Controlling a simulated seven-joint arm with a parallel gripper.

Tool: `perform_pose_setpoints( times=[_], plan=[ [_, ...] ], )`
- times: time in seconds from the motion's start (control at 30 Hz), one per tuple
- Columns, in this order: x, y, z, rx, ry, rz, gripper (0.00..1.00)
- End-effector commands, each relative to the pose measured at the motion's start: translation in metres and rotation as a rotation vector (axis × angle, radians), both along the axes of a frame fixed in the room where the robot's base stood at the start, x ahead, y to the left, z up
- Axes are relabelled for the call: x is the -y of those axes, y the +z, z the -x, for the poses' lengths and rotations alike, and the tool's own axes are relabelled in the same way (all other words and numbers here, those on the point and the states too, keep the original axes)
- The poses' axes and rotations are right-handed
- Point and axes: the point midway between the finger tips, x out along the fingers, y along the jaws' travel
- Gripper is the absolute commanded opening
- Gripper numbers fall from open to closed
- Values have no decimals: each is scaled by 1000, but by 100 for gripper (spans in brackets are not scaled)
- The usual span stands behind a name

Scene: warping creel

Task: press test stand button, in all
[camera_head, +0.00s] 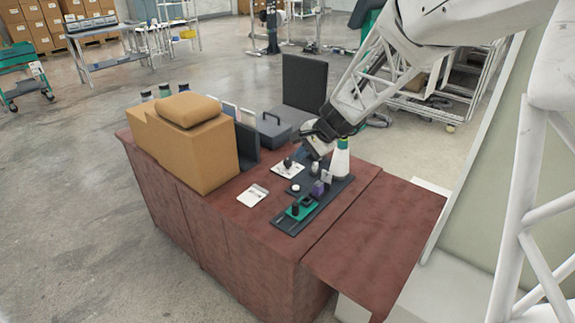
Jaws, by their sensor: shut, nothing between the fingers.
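A dark panel (288,222) lies along the right part of a reddish-brown desk and carries several small items; I take it for the test stand. A green block with black parts (301,208) sits at its near end. A small purple piece (318,189) and a small round white-and-dark piece (294,189) are further back. I cannot tell for sure which piece is the button. My gripper (306,154) is over the far end of the panel, pointing down, close to a white plate with a dark knob (288,167). Its fingers are small and partly hidden; contact is unclear.
A white bottle with a green top (340,160) stands close to the right of my gripper. A cardboard box (190,150), a grey case (273,132) and a white card (252,195) are on the desk. The desk's near right top (380,225) is bare.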

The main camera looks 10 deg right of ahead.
Motion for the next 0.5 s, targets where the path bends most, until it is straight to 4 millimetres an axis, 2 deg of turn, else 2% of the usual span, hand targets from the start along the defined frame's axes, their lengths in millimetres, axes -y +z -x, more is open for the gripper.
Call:
perform_pose_setpoints(
  times=[0.1, 0.5],
  plan=[
    [-1, -15, -25, -19, -53, -39, 0],
    [0, -73, -100, -81, -233, -165, 0]
  ],
)
